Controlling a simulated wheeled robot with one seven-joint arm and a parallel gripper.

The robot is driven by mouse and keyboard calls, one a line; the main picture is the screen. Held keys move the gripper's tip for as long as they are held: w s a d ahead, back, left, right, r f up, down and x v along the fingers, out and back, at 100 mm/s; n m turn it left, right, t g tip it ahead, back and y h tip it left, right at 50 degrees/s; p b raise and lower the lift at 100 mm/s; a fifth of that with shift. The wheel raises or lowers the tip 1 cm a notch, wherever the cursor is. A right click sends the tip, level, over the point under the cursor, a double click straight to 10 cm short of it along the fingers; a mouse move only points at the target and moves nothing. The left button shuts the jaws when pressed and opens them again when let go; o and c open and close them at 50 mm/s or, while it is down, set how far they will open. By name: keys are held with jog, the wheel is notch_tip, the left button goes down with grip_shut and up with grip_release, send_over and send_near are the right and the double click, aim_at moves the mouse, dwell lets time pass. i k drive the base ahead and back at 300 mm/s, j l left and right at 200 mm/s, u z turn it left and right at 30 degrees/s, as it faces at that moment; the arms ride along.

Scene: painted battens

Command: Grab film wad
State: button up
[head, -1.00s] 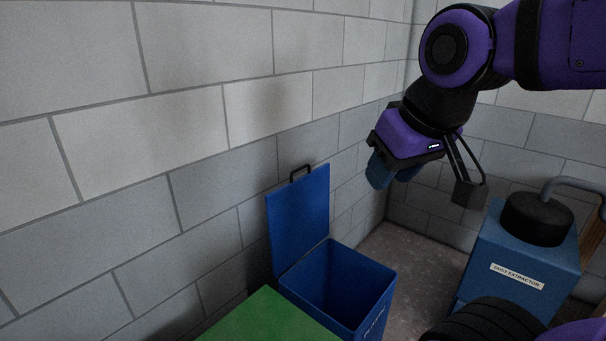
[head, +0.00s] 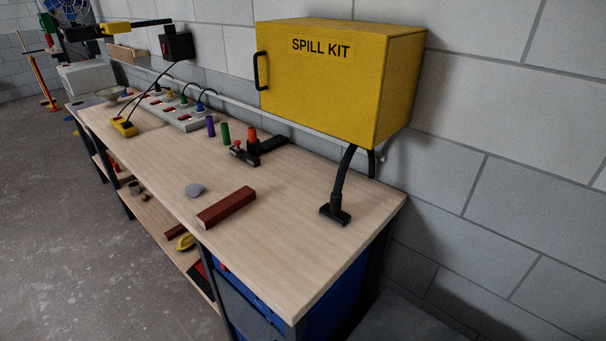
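A small pale grey lump (head: 195,190) lies on the wooden workbench (head: 300,255), near its front edge. It may be the film wad, but it is too small and plain to tell for sure. A dark red painted batten (head: 227,207) lies just to its right, a small gap apart. My gripper is not in view now.
A yellow spill kit box (head: 335,80) is on the wall above the bench, with a black nozzle (head: 336,213) below it. A clamp (head: 246,152), coloured cylinders (head: 224,133) and a power strip (head: 180,112) stand along the back. Grey floor (head: 60,200) is clear at left.

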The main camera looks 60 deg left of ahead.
aim_at(194, 189)
jog(key=u, duration=2.75)
jog(key=i+j+z, duration=0.15)
jog(key=i+j, duration=0.15)
jog(key=i+j+z, duration=0.3)
jog(key=i+j, duration=0.2)
jog(key=j, duration=0.15)
jog(key=i+j+z, duration=0.15)
jog(key=j, duration=0.25)
jog(key=i+j+z, duration=0.15)
jog(key=j, duration=0.25)
jog(key=i+j+z, duration=0.2)
jog(key=j, duration=0.25)
jog(key=i, duration=0.1)
